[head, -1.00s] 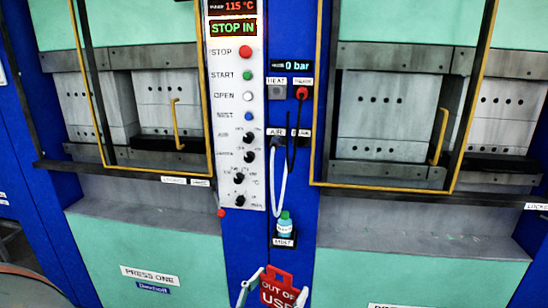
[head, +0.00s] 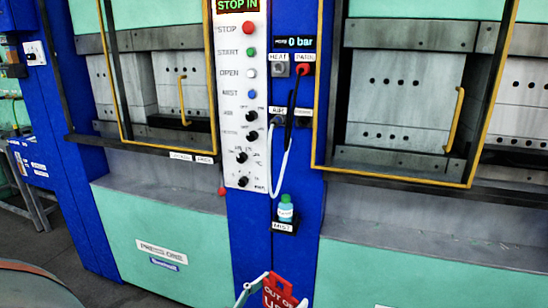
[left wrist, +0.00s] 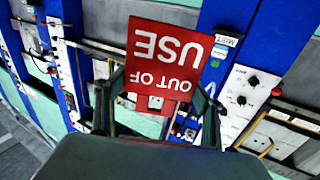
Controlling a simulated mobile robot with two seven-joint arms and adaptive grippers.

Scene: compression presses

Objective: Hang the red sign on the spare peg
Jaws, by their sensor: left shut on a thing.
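The red sign (head: 279,293) with white "OUT OF USE" lettering is at the bottom middle of the head view, partly cut off. My left gripper (head: 268,288) is shut on it. In the left wrist view the sign (left wrist: 165,58) appears upside down, between the fingers of my left gripper (left wrist: 156,98). The sign is in front of the blue column (head: 253,240), below the bottle. A spare peg cannot be made out; small labels and fittings sit beside the control panel, too small to read surely. My right gripper is not in view.
The white control panel (head: 243,110) has buttons and knobs. A white hose (head: 279,165) and a dark cord hang beside it. A small bottle (head: 286,207) stands on a holder labelled "MIST". Yellow-framed press doors (head: 458,118) flank the column.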

